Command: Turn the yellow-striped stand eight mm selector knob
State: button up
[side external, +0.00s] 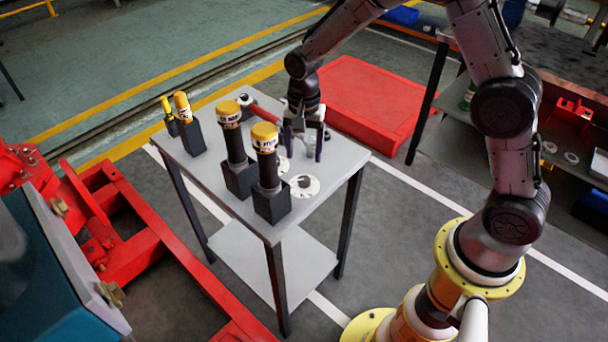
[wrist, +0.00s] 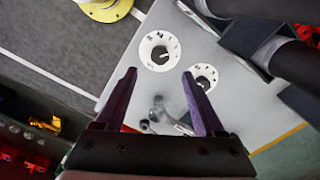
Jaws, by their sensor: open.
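White dials with dark knobs lie on the grey table (side external: 225,170). In the side view one dial (side external: 305,186) is near the right edge and another (side external: 283,165) is just behind it. The wrist view shows two dials, one (wrist: 159,51) beyond and between my fingertips and one (wrist: 204,77) by the right finger. My gripper (side external: 303,145) is open and empty above the table, apart from both dials; its purple fingers also show in the wrist view (wrist: 159,74). Yellow-capped cylinders (side external: 266,150) stand in dark square holders (side external: 271,205). Their labels are too small to read.
A red-handled tool (side external: 267,115) lies on the table behind the holders; a grey metal part (wrist: 160,115) shows between my fingers. Holders stand close beside the dials. A red tray (side external: 365,98) lies behind the table, and red machinery (side external: 110,225) stands left.

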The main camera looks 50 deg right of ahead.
aim_at(304, 179)
notch_tip(304, 179, down, 9)
jog(key=shift+r, duration=0.15)
jog(key=shift+c, duration=0.3)
grip_shut()
